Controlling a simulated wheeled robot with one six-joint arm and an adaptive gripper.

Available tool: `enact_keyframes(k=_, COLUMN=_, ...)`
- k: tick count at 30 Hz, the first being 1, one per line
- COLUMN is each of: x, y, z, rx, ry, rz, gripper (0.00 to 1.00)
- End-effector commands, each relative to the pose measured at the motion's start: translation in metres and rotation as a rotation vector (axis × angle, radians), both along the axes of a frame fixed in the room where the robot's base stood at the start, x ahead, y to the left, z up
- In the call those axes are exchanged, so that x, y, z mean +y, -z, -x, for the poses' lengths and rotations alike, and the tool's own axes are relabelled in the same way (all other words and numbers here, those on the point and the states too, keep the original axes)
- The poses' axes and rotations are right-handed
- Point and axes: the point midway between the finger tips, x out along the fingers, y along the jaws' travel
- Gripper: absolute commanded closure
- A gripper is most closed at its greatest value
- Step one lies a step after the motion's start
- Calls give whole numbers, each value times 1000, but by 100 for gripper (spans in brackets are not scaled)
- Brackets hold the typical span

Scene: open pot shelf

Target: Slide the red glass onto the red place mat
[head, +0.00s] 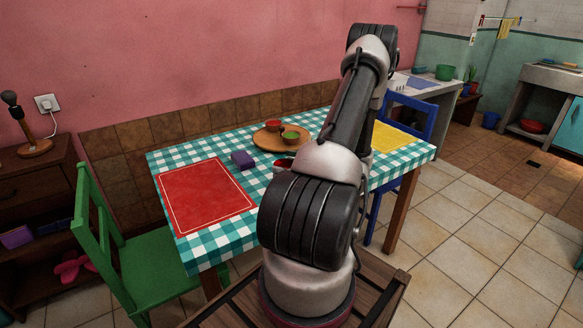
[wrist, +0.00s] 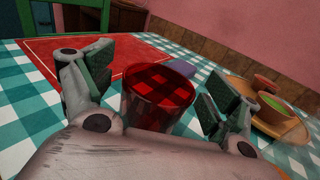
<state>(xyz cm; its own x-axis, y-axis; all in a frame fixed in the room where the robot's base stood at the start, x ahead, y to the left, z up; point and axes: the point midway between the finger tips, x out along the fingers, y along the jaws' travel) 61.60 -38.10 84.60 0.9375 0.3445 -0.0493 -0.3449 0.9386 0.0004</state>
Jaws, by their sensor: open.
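The red glass (wrist: 158,100) is see-through and stands upright on the checked cloth, between the spread fingers of my gripper (wrist: 161,84) in the wrist view. My gripper is open, with a finger on each side of the glass and gaps showing. In the head view only part of the glass (head: 283,164) shows beside my arm, and my gripper is hidden behind the arm. The red place mat (head: 205,197) lies flat and bare at the table's left end. In the wrist view the mat (wrist: 130,52) is beyond the glass, up and to the left.
A purple block (head: 242,159) sits by the mat's right edge. A round wooden board (head: 262,141) holds a red bowl (head: 273,125) and a green-filled bowl (head: 290,135) near the wall. A yellow mat (head: 395,138) lies at the right end. Green and blue chairs flank the table.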

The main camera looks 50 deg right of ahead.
Motion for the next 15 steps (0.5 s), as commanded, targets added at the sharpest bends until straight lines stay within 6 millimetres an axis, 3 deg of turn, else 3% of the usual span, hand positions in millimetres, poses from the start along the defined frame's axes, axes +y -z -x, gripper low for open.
enact_keyframes(k=7, x=0, y=0, z=-1, rx=0, ry=0, rz=0, gripper=13)
enact_keyframes(k=15, x=0, y=0, z=-1, rx=1, ry=-1, rz=0, gripper=62)
